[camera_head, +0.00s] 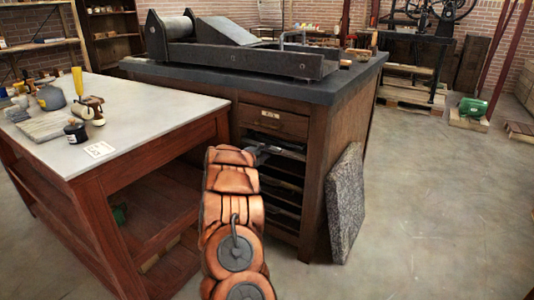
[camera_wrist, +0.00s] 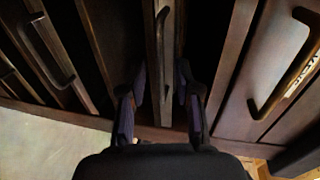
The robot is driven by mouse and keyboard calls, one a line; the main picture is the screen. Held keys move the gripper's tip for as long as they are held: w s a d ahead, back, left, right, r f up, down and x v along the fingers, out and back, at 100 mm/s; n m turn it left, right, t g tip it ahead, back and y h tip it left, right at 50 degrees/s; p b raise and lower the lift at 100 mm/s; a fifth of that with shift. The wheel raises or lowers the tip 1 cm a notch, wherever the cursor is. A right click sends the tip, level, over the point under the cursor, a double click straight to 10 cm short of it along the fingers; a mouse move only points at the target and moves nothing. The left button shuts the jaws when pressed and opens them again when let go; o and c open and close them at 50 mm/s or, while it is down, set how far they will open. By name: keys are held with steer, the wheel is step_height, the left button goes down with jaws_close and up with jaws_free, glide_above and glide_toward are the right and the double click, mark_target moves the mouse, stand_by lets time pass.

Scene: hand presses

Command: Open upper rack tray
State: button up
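The dark wooden cabinet (camera_head: 345,120) has a labelled drawer (camera_head: 274,122) above a stack of open rack trays (camera_head: 283,200). My gripper (camera_head: 264,153) is at the upper part of this rack, just below the drawer, partly hidden by my orange arm. In the wrist view, the tray closest to the labelled drawer (camera_wrist: 290,70) has a vertical-looking bar handle (camera_wrist: 162,60). My gripper (camera_wrist: 160,98) is open, with one dark finger on each side of this tray's front edge and handle. I cannot tell whether the fingers touch it. Further tray handles (camera_wrist: 58,62) show at the left.
A wooden table (camera_head: 130,130) with a light top, holding a yellow bottle (camera_head: 77,80) and a black jar (camera_head: 75,131), stands left of the cabinet. A grey stone slab (camera_head: 345,200) leans on the cabinet's right side.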

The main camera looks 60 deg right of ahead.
steer(key=shift+x, duration=0.75)
steer(key=shift+c, duration=0.4)
jaws_close()
